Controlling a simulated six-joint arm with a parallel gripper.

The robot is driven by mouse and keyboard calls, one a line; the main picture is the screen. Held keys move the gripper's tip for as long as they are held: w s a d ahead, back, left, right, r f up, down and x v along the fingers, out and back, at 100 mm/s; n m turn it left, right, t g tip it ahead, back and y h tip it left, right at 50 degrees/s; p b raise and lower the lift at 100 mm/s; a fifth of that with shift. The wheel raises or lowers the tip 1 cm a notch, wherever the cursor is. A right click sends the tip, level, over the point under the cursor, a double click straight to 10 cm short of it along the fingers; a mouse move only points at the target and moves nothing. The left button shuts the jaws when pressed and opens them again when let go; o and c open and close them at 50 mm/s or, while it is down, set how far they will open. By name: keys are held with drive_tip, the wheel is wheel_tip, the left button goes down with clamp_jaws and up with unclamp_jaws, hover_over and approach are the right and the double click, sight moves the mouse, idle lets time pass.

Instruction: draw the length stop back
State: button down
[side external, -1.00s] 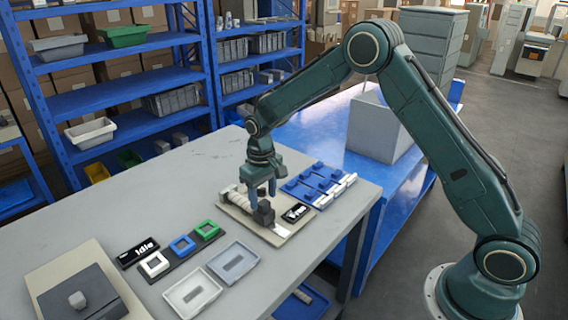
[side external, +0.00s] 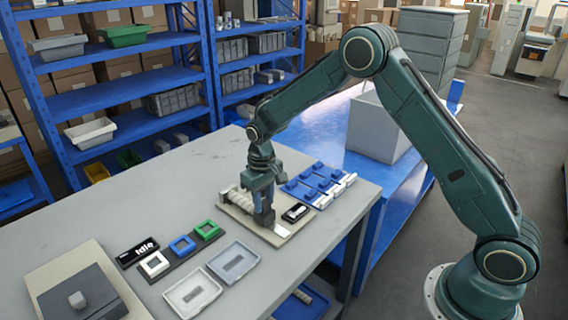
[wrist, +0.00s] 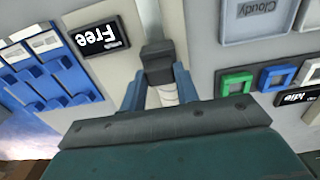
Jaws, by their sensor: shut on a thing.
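The length stop, a dark block (side external: 265,218), sits on the beige wrapper plate (side external: 279,233) at the end of a pale roller (side external: 238,200). In the wrist view the dark block (wrist: 157,62) shows between my fingertips, with the pale roller just below it. My gripper (side external: 263,208) points down and is shut on the block, one blue finger on each side. In the wrist view, my gripper (wrist: 159,85) hides part of the roller and the plate.
White, blue and green square frames (side external: 182,245), an "Idle" display (side external: 138,252) and two shallow trays (side external: 233,262) lie to the left.

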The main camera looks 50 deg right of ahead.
drive_tip(key=shift+s, duration=1.2)
drive_tip(key=c, duration=1.1)
unclamp_jaws()
drive_tip(key=shift+o, duration=0.3)
drive_tip(key=shift+r, duration=0.15)
drive_tip(key=shift+w+r, duration=0.1)
drive_tip(key=shift+r, duration=0.45)
wheel_tip(320, 180, up, 12)
drive_tip(key=shift+r, duration=0.25)
